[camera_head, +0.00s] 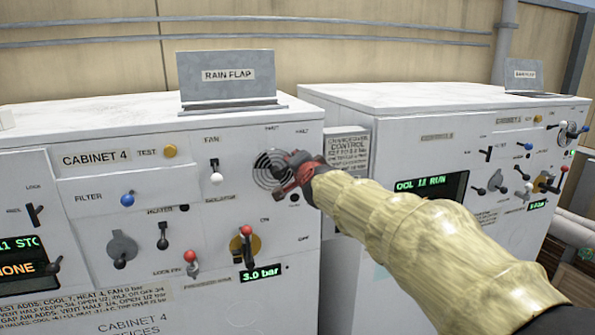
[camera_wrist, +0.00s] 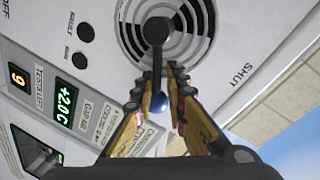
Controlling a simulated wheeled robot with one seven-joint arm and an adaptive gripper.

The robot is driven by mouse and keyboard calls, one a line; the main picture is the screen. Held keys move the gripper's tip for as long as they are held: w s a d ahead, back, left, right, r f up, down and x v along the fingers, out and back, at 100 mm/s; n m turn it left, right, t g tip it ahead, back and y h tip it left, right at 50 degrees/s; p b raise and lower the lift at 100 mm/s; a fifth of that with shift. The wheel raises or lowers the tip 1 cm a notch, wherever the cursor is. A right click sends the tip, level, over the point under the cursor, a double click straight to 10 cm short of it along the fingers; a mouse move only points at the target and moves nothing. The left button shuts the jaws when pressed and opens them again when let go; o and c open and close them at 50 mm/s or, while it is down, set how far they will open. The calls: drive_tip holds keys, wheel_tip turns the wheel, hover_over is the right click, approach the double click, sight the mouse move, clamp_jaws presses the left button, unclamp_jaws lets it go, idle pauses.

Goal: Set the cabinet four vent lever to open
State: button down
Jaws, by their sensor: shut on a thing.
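The cabinet four front carries a round vent grille (camera_head: 268,172), which fills the top middle of the wrist view (camera_wrist: 187,38). The dark vent lever (camera_wrist: 156,48) runs from a round pivot over the grille down to my gripper (camera_wrist: 162,88). A pale blue-white tip shows between my fingers. My gripper is shut on the lever's outer end, one finger on each side. A SHUT label is printed at the right of the grille in the wrist view. In the head view my gripper (camera_head: 298,174) and forearm hide most of the lever.
A RAIN FLAP plate (camera_head: 228,80) stands on top of cabinet four. A second cabinet (camera_head: 420,110) stands to the right across a narrow gap, partly behind my arm.

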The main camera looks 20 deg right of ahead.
drive_tip(key=shift+d+f+m+b, duration=0.15)
drive_tip(key=shift+f+m+b, duration=0.2)
drive_tip(key=shift+m+b, duration=0.7)
drive_tip(key=shift+f+b, duration=0.25)
drive_tip(key=shift+b, duration=0.05)
drive_tip(key=c, duration=1.6)
unclamp_jaws()
drive_tip(key=shift+d, duration=0.1)
drive_tip(key=shift+r, duration=0.1)
drive_tip(key=s, duration=0.4)
drive_tip(key=s+r, duration=0.1)
drive_tip(key=s, duration=0.3)
drive_tip(key=s+r, duration=0.1)
drive_tip(key=s, duration=0.3)
drive_tip(key=shift+a, duration=0.4)
